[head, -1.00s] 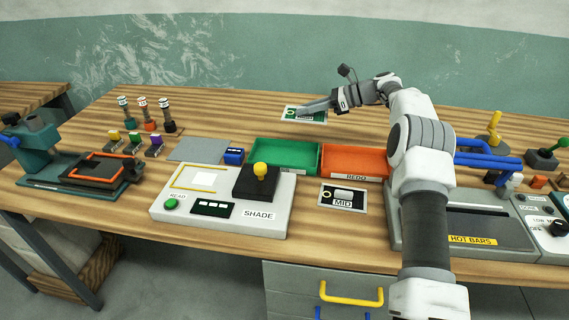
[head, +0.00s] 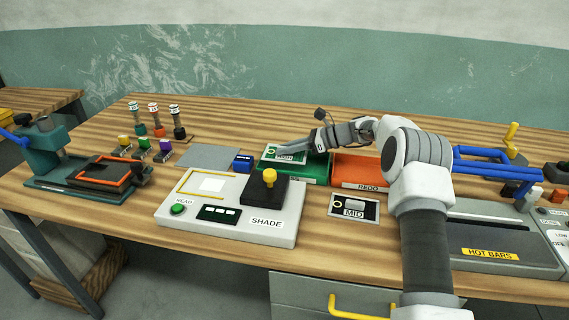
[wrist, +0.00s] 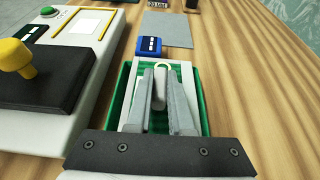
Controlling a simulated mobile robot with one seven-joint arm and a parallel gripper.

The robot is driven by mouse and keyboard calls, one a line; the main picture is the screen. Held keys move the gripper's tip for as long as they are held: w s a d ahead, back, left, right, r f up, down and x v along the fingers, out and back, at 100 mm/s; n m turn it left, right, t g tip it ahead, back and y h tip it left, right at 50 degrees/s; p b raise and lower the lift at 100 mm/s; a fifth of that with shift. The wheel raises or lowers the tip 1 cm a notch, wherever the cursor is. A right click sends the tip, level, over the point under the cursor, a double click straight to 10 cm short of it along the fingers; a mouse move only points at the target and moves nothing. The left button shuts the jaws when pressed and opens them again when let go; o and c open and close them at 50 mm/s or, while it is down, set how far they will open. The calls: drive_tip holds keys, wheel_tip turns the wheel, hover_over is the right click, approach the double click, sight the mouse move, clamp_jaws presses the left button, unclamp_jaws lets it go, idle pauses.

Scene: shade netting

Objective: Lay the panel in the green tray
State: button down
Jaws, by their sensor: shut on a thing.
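The panel (head: 289,149), pale-edged with a green face and a ring, is over the green tray (head: 300,176). My gripper (head: 284,146) is shut on it. In the wrist view the panel (wrist: 183,72) shows pale around the two grey fingers (wrist: 160,88) and lies within the outline of the green tray (wrist: 124,84). Whether it touches the tray's floor or hangs just above cannot be told. Much of the panel's face is hidden by the fingers.
The orange REDO tray (head: 360,172) adjoins the green tray on the right. A small blue block (head: 243,163) stands at its left, beside a grey mat (head: 208,157). The SHADE reader (head: 225,212) and a MID panel (head: 354,208) are in front.

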sight(284, 167)
drive_tip(key=shift+a+f, duration=0.25)
drive_tip(key=shift+f, duration=0.2)
drive_tip(key=shift+f+b, duration=0.45)
drive_tip(key=shift+f, duration=1.2)
drive_tip(key=shift+f, duration=0.15)
drive_tip(key=c, duration=0.8)
unclamp_jaws()
